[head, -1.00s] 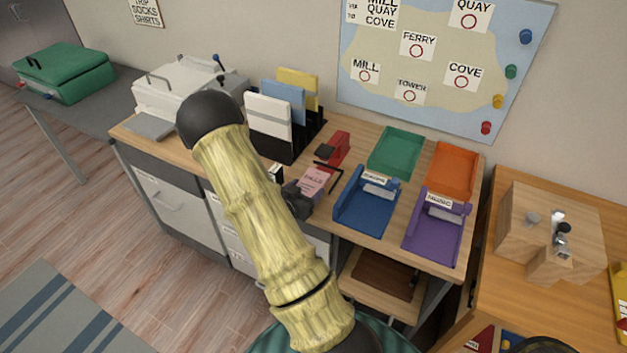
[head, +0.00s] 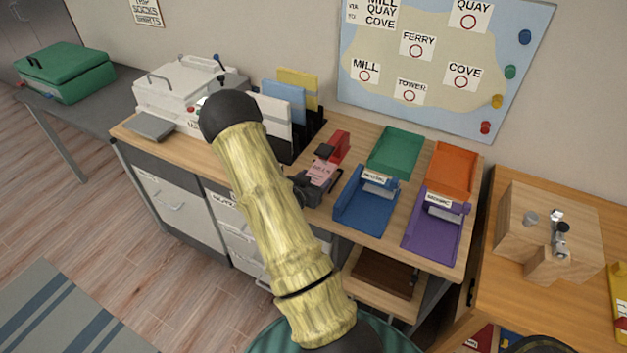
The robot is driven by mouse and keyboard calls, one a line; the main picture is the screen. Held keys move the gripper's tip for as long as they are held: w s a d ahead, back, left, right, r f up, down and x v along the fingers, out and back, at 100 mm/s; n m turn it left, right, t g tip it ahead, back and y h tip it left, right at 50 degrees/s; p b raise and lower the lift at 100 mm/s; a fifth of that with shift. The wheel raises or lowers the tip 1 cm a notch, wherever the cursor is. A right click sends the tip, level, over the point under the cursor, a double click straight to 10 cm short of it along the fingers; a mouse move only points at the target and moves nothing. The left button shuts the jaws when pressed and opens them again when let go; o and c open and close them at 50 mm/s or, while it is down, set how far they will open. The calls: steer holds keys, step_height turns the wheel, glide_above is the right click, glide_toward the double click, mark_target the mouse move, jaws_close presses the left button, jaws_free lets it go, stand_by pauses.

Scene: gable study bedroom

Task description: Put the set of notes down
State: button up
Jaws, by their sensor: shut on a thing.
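The set of notes (head: 322,172), a small pink pad with dark lettering, is over the desk between the red desk tool and the blue tray. My dark gripper (head: 316,186) is shut on it, at its near side. My pale yellow arm hides part of the gripper and the desk to its left. I cannot tell whether the notes touch the desk top.
A red desk tool (head: 338,145) stands just behind the notes. Blue (head: 350,215), green (head: 395,155), purple (head: 430,240) and orange (head: 452,170) trays fill the desk's right side. A black file rack (head: 312,128) and white machine (head: 175,90) stand left.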

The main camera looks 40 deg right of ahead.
steer(key=o, duration=1.1)
steer(key=shift+a+f, duration=0.1)
steer(key=shift+f, duration=0.1)
steer(key=shift+s, duration=0.1)
steer(key=shift+f, duration=0.15)
steer(key=v, duration=1.7)
steer(key=shift+s+b, duration=0.2)
steer(key=shift+b, duration=0.1)
